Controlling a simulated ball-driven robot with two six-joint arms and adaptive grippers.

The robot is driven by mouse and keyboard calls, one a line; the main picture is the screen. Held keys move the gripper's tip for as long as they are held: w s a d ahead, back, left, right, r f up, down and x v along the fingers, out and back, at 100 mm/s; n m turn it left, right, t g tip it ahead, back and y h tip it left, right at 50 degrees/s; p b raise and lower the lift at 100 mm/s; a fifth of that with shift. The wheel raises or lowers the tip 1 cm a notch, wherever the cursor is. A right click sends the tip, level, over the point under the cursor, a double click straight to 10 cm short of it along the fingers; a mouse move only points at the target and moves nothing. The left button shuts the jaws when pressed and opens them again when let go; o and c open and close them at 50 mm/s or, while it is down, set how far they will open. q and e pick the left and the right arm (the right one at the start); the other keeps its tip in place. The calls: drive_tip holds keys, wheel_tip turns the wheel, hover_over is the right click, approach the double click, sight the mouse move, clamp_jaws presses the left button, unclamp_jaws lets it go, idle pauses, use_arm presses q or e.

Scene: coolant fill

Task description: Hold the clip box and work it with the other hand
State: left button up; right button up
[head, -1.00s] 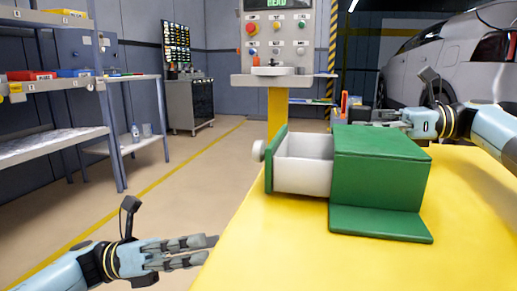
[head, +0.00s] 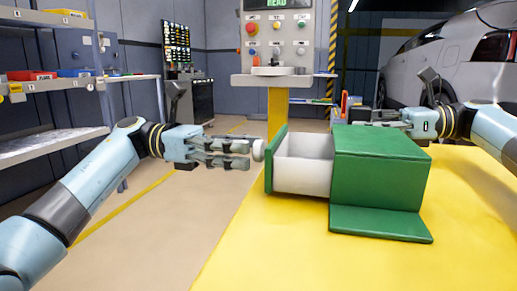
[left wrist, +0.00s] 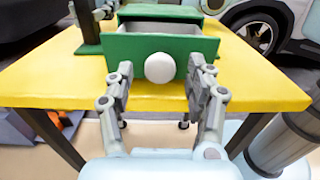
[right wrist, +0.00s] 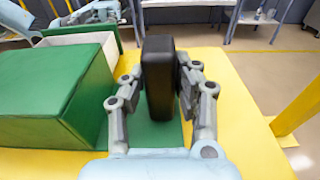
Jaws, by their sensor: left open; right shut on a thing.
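The clip box (head: 385,165) is green, with a white drawer (head: 303,175) standing out to the left. A round white knob (left wrist: 160,68) is on the drawer's green front. My left gripper (head: 245,155) is open and level with the knob, its fingers pointing at it. In the left wrist view the knob shows between the two open fingertips. My right gripper (right wrist: 158,98) is shut on an upright black post (right wrist: 158,75) that stands on the box's green base behind its body. In the head view the box partly hides this grip.
The box stands on a yellow table (head: 300,250). A control stand (head: 277,55) is behind it, and a grey car (head: 450,55) is at the back right. Shelves (head: 50,140) are at the left. The floor between the shelves and the table is clear.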

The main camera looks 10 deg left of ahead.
sight(259, 161)
use_arm(q)
drive_tip(key=shift+d, duration=1.5)
clamp_jaws()
